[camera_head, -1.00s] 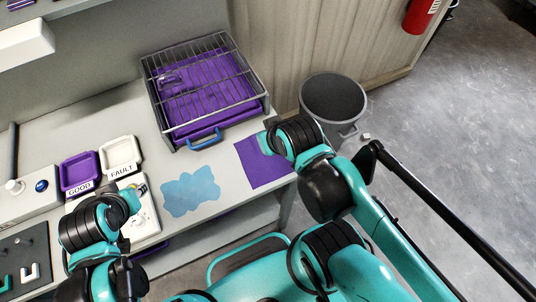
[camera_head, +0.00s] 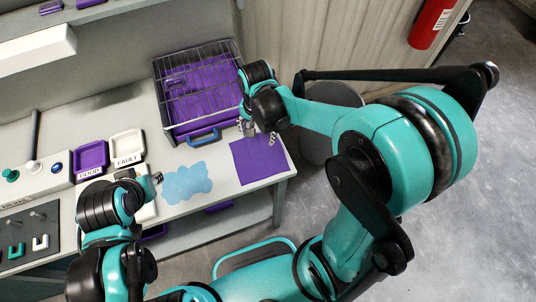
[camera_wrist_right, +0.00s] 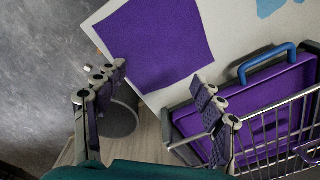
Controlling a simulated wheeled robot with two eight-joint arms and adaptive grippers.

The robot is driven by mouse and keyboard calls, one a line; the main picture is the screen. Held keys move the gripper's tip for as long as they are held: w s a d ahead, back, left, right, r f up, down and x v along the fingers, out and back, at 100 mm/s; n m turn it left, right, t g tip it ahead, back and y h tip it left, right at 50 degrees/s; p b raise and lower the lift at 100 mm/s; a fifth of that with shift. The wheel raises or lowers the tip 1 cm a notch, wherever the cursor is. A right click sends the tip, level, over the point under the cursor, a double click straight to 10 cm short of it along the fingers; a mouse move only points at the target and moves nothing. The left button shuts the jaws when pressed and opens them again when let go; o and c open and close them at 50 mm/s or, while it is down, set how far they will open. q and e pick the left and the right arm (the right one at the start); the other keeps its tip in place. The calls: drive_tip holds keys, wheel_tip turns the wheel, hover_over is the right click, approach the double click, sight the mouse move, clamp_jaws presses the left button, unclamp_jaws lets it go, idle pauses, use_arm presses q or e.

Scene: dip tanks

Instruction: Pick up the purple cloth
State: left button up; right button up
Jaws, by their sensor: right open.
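The purple cloth (camera_head: 258,161) lies flat on the grey bench near its right front corner. It also shows in the right wrist view (camera_wrist_right: 158,40), with nothing on it. My right gripper (camera_head: 259,131) is above the bench at the cloth's back edge, open and empty. In the right wrist view its two fingers (camera_wrist_right: 155,84) are spread wide, with the cloth's near edge between and beyond them. My left gripper (camera_head: 157,178) is low at the left, by the blue patch; its fingers are too small to judge.
A wire-topped tank (camera_head: 165,112) with purple inside and a blue handle (camera_head: 203,137) stands behind the cloth. A light blue patch (camera_head: 187,182) lies left of it. GOOD (camera_head: 91,155) and FAULT (camera_head: 127,147) trays are further left. A grey bin (camera_head: 318,145) stands beyond the bench's right end.

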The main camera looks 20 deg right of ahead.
sight(259, 156)
drive_tip(key=shift+m+g, duration=0.3)
drive_tip(key=shift+m, duration=0.1)
wheel_tip(259, 156, down, 11)
drive_tip(key=b, duration=0.7)
drive_tip(key=shift+b, duration=0.4)
drive_tip(key=shift+f, duration=0.1)
drive_tip(key=shift+f, duration=0.15)
drive_tip(key=shift+s, duration=0.1)
drive_tip(key=c, duration=1.6)
